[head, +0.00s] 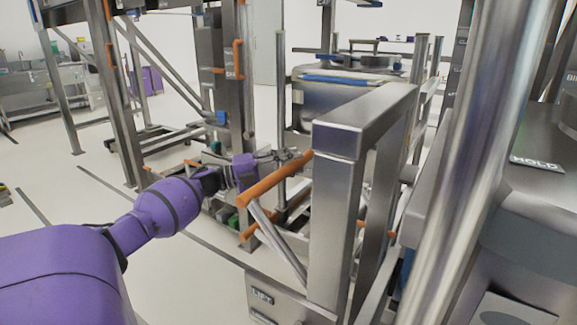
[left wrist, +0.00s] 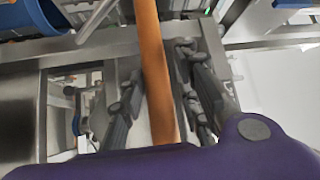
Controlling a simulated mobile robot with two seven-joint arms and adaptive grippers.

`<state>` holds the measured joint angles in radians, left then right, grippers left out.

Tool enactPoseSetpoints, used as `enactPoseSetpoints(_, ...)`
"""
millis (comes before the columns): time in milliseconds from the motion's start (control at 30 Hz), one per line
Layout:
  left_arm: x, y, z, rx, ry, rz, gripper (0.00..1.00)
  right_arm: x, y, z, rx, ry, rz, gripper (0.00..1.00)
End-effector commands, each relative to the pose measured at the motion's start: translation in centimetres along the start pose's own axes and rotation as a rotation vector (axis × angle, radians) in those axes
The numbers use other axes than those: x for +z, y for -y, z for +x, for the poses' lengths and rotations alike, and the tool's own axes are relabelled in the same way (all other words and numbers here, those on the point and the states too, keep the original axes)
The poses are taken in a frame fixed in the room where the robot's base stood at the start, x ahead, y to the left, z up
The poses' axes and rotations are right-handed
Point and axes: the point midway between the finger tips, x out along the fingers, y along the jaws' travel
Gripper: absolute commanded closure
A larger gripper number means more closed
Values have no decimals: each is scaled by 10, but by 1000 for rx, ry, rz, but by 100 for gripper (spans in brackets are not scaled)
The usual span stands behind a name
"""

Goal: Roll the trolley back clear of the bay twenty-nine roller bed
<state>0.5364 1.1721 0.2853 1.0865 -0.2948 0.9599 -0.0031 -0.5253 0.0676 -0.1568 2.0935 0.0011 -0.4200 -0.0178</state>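An orange push bar (head: 275,180) slants in front of a steel trolley frame low in the middle of the head view. My left gripper (head: 290,160) reaches it from the left. In the left wrist view the orange bar (left wrist: 155,70) runs between the two dark fingers (left wrist: 158,88). A steel post hides part of the trolley and the bar's right end. I cannot tell which frame parts belong to the roller bed. My right gripper is not in view.
A broad steel post (head: 335,210) stands just right of the bar, with a plate marked LIFT (head: 262,297) at its foot. A steel vessel (head: 325,95) is behind. A shiny column and a HOLD label (head: 537,163) are at right. Pale floor (head: 70,185) is open at left.

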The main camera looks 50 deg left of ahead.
Motion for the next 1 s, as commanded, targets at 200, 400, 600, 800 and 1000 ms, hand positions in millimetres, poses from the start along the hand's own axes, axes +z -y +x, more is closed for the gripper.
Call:
enactPoseSetpoints(200, -1, 2, 1, -4, -2, 1, 58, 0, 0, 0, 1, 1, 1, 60)
enactPoseSetpoints(400, 0, -1, -3, 1, 2, -1, 58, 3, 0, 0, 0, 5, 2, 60)
enactPoseSetpoints(600, 1, -2, -31, 5, 3, -2, 58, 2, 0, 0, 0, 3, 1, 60)
enactPoseSetpoints(800, 0, -1, -74, 3, 2, -1, 58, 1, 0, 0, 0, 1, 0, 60)
enactPoseSetpoints(1000, -1, 0, -105, 0, -2, 0, 58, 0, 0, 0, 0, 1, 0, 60)
